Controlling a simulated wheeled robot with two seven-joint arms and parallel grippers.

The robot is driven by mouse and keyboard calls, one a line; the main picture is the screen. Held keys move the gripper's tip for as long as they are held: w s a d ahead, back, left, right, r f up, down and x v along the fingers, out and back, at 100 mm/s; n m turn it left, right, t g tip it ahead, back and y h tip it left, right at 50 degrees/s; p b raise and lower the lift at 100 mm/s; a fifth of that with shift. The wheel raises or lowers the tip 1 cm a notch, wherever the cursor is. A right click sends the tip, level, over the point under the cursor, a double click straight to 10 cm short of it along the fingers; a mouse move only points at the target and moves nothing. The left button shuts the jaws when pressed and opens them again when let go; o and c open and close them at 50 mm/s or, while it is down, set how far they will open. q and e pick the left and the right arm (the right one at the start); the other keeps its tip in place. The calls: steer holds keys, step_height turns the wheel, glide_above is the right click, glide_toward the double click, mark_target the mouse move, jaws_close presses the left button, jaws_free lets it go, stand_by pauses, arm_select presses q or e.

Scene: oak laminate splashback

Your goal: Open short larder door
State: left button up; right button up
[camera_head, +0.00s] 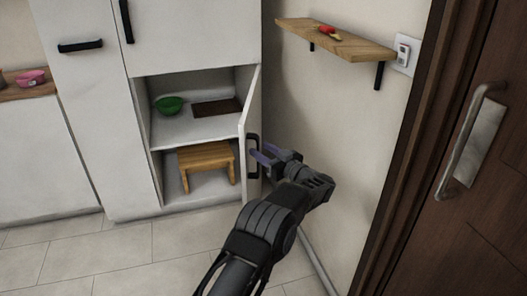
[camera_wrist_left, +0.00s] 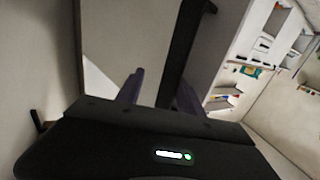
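The short larder door (camera_head: 250,125) is white and stands swung wide open at the right side of the lower cupboard. Its black bar handle (camera_head: 253,156) is on the outer face. My left gripper (camera_head: 263,155) is beside the handle, with its purple fingers apart. In the left wrist view, the dark handle (camera_wrist_left: 190,45) runs down between the two fingers (camera_wrist_left: 158,95), nearer the right one; I cannot tell whether it touches. My right gripper is in neither view.
Inside the cupboard (camera_head: 146,140) are a green bowl (camera_head: 168,105), a dark board (camera_head: 217,107) and a small wooden stool (camera_head: 206,159). A wall shelf (camera_head: 345,43) is above right. A brown door (camera_head: 450,220) is at the right. Floor before the cupboard is clear.

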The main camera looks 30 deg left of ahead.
arm_select(q)
steer(key=shift+d, duration=0.1)
steer(key=v, duration=0.7)
steer(key=shift+s+d+p, duration=0.2)
steer(key=shift+d+p, duration=0.1)
steer(key=shift+c, duration=0.3)
